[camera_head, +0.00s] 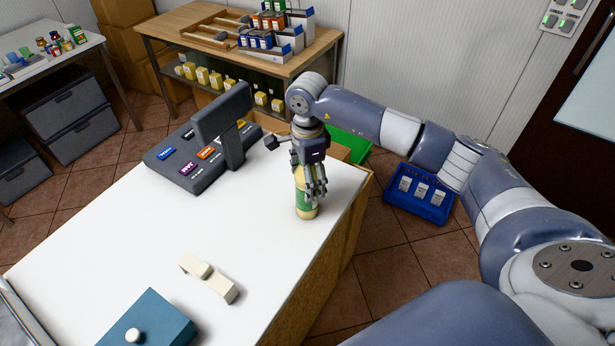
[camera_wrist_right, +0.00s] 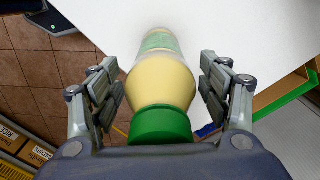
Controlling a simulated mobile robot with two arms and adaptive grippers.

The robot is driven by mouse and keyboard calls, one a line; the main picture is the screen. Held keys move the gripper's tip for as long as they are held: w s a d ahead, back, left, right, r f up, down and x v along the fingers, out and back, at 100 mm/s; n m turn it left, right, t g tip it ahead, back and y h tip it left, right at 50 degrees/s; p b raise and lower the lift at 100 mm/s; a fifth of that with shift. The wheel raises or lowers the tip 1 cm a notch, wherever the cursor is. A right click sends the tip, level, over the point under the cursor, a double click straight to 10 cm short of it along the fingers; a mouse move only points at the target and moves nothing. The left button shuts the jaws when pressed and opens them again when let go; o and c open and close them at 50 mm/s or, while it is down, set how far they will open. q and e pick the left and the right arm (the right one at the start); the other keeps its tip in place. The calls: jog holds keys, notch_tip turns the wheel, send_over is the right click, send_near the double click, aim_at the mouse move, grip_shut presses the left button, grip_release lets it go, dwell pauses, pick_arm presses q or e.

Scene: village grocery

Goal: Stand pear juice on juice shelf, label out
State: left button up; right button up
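A bottle with a yellow body, a green cap and a green label band, likely the pear juice (camera_head: 306,212), stands upright near the counter's right edge. In the right wrist view the bottle (camera_wrist_right: 160,82) points its cap toward the camera. My right gripper (camera_head: 312,188) reaches down over it from above. Its fingers (camera_wrist_right: 160,75) are spread on both sides of the bottle, with narrow gaps visible. Which way the label faces is unclear. My left gripper is out of view.
The white counter (camera_head: 120,250) carries a dark register stand (camera_head: 222,130), a cream block (camera_head: 208,278) and a blue box (camera_head: 148,322). Blue (camera_head: 418,200) and green (camera_head: 350,146) crates stand on the floor beyond its right edge. A side table (camera_head: 50,68) is at left.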

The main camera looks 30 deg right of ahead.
jog(key=r+b, duration=0.2)
jog(key=r, duration=0.2)
jog(key=shift+s+b, duration=0.2)
jog(key=shift+b, duration=0.2)
jog(key=r, duration=0.3)
jog(key=r+b, duration=0.1)
jog(key=r, duration=0.2)
jog(key=shift+s+r, duration=0.2)
jog(key=shift+r, duration=0.2)
